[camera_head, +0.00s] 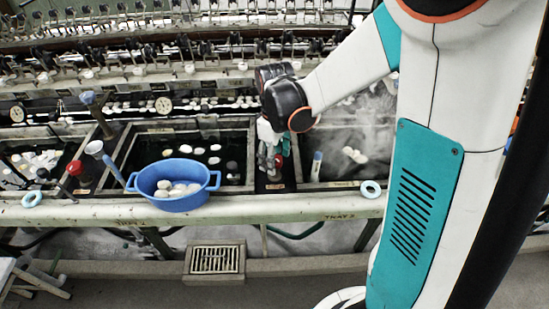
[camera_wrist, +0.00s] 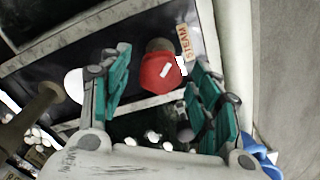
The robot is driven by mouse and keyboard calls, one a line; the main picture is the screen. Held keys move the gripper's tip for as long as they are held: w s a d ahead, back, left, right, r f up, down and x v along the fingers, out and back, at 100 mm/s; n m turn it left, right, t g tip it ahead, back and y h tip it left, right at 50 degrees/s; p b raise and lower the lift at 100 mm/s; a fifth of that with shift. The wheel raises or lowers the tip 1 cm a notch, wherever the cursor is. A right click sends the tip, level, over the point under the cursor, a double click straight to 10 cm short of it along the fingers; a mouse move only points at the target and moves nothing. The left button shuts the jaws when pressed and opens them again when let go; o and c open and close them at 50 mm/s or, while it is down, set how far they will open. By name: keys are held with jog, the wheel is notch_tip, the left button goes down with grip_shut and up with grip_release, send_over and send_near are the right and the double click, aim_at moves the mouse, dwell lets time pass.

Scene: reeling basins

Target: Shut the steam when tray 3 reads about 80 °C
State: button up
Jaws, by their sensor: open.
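The red steam knob (camera_wrist: 161,72) with a white mark lies between the open teal fingers of my gripper (camera_wrist: 157,85) in the wrist view. I cannot tell whether the fingers touch the knob. In the head view my gripper (camera_head: 271,158) points down over the strip left of the steaming basin, and the knob is largely hidden. That basin, tray 3 (camera_head: 340,185), holds pale cocoons and an upright blue-topped stick (camera_head: 317,164), perhaps a thermometer. No temperature is readable. Steam rises at its back.
A blue two-handled tub (camera_head: 183,203) with cocoons stands at the front of the middle basin (camera_head: 130,150). Another red knob (camera_head: 76,168) is at the left. Pale blue rings (camera_head: 370,189) (camera_head: 32,198) lie on the front ledge. Reeling machinery runs along the back.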

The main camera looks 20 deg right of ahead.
jog(key=c, duration=1)
jog(key=shift+c, duration=0.2)
jog(key=shift+m, duration=0.4)
jog(key=m, duration=0.3)
jog(key=shift+m, duration=0.3)
jog(key=shift+m+p, duration=0.3)
jog(key=shift+m, duration=1.6)
